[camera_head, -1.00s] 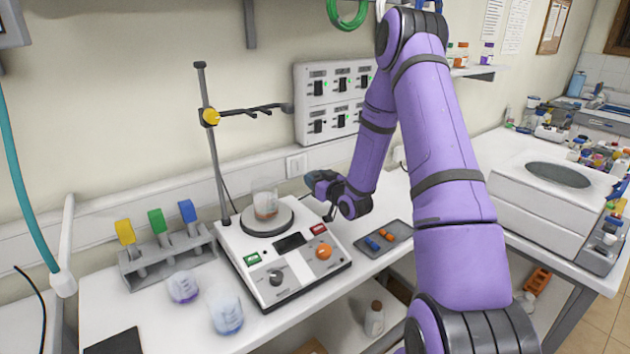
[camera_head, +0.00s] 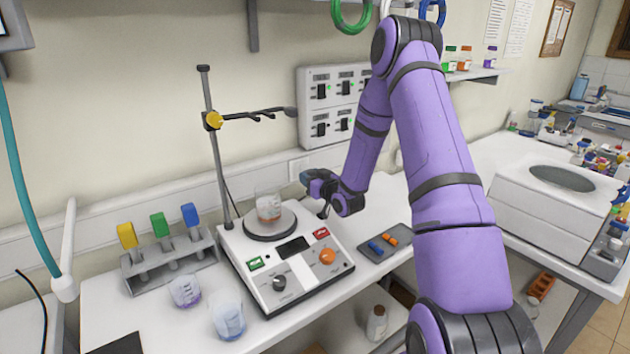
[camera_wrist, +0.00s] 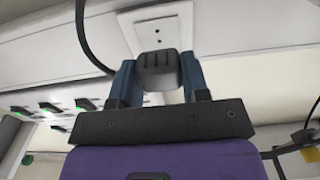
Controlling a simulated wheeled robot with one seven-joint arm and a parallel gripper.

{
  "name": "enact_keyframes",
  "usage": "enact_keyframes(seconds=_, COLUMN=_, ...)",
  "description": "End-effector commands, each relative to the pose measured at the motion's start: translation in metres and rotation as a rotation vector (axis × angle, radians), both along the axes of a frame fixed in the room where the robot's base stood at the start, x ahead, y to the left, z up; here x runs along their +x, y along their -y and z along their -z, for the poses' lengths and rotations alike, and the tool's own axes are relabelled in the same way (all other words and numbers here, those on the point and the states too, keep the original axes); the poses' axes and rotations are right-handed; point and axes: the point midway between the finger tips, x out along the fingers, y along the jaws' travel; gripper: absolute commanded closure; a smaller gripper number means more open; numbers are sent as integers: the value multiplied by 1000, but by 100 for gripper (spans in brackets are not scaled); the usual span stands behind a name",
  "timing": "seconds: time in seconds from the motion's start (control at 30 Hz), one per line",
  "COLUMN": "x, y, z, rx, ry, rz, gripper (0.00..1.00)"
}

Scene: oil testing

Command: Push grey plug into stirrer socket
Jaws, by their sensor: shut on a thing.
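My gripper (camera_head: 309,181) reaches to the wall behind the stirrer in the head view. In the wrist view my gripper (camera_wrist: 158,82) is shut on the grey plug (camera_wrist: 158,70), a dark rounded block between the two blue fingers. The white socket plate (camera_wrist: 158,30) with two small holes shows just beyond the plug. The plug covers part of the plate; whether its pins touch the socket cannot be told. In the head view the arm mostly hides the plug and socket. The stirrer (camera_head: 285,255) stands on the bench with a beaker (camera_head: 268,208) on its plate.
A clamp stand (camera_head: 215,150) rises left of my gripper. A switch panel (camera_head: 330,100) is on the wall above it. A grey tray (camera_head: 384,243) lies right of the stirrer. A black cable (camera_wrist: 84,40) hangs beside the socket.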

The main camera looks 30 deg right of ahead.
Motion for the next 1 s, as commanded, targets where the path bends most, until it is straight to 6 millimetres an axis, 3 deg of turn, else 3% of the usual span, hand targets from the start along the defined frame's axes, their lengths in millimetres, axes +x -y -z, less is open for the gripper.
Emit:
enact_keyframes(seconds=0.4, x=23, y=0, z=0, rx=0, ry=0, rz=2, gripper=79)
enact_keyframes(seconds=1.0, x=24, y=0, z=0, rx=0, ry=0, rz=1, gripper=79)
